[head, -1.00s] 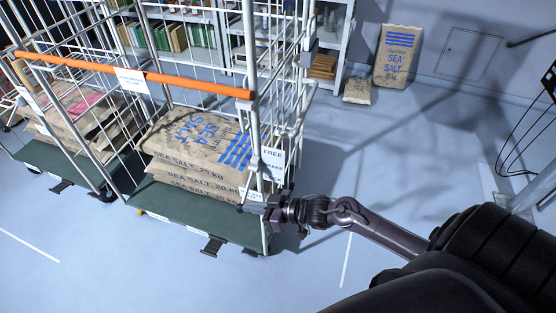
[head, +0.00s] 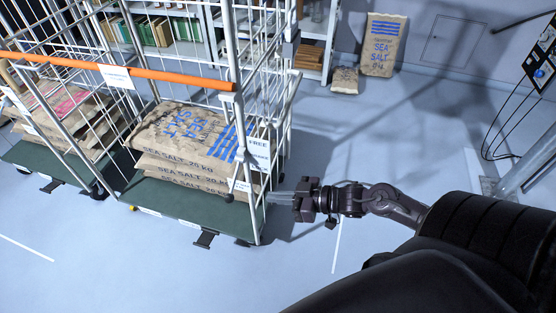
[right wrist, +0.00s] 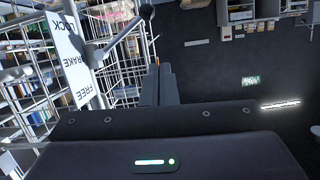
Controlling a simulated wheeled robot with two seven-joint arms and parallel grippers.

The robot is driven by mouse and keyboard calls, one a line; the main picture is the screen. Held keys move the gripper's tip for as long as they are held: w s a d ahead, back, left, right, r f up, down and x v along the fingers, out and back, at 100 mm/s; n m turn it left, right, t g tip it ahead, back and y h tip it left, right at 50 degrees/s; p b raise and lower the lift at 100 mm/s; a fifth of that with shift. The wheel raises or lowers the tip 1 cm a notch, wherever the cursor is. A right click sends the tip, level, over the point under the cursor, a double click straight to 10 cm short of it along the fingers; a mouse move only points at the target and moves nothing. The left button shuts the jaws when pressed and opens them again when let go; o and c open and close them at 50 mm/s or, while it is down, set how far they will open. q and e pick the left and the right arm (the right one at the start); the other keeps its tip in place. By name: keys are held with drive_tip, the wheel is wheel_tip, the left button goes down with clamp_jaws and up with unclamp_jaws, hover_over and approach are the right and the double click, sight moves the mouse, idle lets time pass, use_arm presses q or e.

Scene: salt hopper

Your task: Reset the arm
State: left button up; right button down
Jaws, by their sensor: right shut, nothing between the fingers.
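My right gripper (head: 280,198) is at the right of the roll cage's front corner post, its fingers shut and empty, pointing left toward the post. In the right wrist view the closed fingers (right wrist: 158,85) stand upright at centre, with the cage on the left. The roll cage (head: 165,78) has an orange bar across it and a green base. Sea salt sacks (head: 185,135) are stacked on that base. A white sign (head: 257,153) reading FREE and BRAKE hangs on the corner; in the wrist view it appears upside down (right wrist: 75,55). My left gripper is out of view.
A second cage with sacks (head: 70,120) stands at the far left. Shelving (head: 310,50) is behind. Two sacks, one upright (head: 382,45) and one small (head: 344,80), are by the back wall. A metal post (head: 530,165) stands at right. Open floor lies between.

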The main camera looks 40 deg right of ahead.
idle(0.4)
drive_tip(key=s+d+f+m+g+h, duration=0.1)
drive_tip(key=s+d+f+m+h, duration=0.15)
drive_tip(key=f, duration=0.55)
drive_tip(key=s+d+f+m+h+b, duration=0.1)
drive_tip(key=s+d+f+h, duration=0.15)
drive_tip(key=f, duration=0.55)
drive_tip(key=s+d+f+m+g+h, duration=0.1)
drive_tip(key=d+f+h, duration=0.15)
drive_tip(key=f, duration=0.65)
drive_tip(key=s+a+f+g+h, duration=0.1)
drive_tip(key=s+a+f+g, duration=0.3)
drive_tip(key=s+f, duration=0.6)
drive_tip(key=s+a+f+g+h+b, duration=0.1)
drive_tip(key=s+a+f+g, duration=0.3)
drive_tip(key=s+a+f, duration=0.3)
drive_tip(key=s+f, duration=0.4)
drive_tip(key=s, duration=0.4)
drive_tip(key=shift+f, duration=0.15)
drive_tip(key=shift+s, duration=0.1)
